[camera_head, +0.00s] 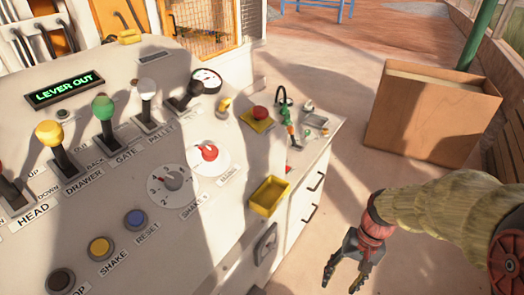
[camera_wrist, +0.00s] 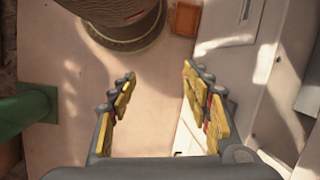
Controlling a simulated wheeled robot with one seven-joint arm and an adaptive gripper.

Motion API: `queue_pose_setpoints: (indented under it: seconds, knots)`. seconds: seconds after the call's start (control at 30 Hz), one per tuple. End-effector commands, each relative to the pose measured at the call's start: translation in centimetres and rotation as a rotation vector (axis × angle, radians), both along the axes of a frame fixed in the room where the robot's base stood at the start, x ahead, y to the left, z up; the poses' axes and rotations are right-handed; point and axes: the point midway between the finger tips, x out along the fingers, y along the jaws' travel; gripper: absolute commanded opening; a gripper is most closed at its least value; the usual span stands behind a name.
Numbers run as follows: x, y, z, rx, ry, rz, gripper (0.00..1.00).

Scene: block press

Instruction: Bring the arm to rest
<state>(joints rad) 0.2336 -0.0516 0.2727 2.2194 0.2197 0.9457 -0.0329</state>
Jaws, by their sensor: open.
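My arm (camera_head: 435,208) reaches in from the right edge in the head view, in a tan sleeve with a red wrist. My gripper (camera_head: 345,280) points down over the floor, to the right of the control console (camera_head: 232,238) and apart from it. In the wrist view my gripper (camera_wrist: 160,105) is open, with yellow pads on both fingers and nothing between them. Pale floor shows beyond the fingers.
A wooden box (camera_head: 430,115) stands on the floor behind my arm. Floor between is clear.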

Motion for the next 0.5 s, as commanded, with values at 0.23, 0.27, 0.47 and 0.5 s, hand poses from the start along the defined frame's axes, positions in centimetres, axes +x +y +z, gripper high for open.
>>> queue_pose_setpoints:
  seconds: [0.23,0.27,0.47,0.5]
  knots:
    - [-1.8,-0.6,7.5,-0.151,-0.214,0.121,0.49]
    - [-2.0,-0.6,8.4,-0.166,-0.241,0.136,0.49]
    - [-3.7,-0.1,13.9,-0.246,-0.415,0.222,0.49]
    - [-4.0,0.1,15.0,-0.258,-0.452,0.233,0.49]
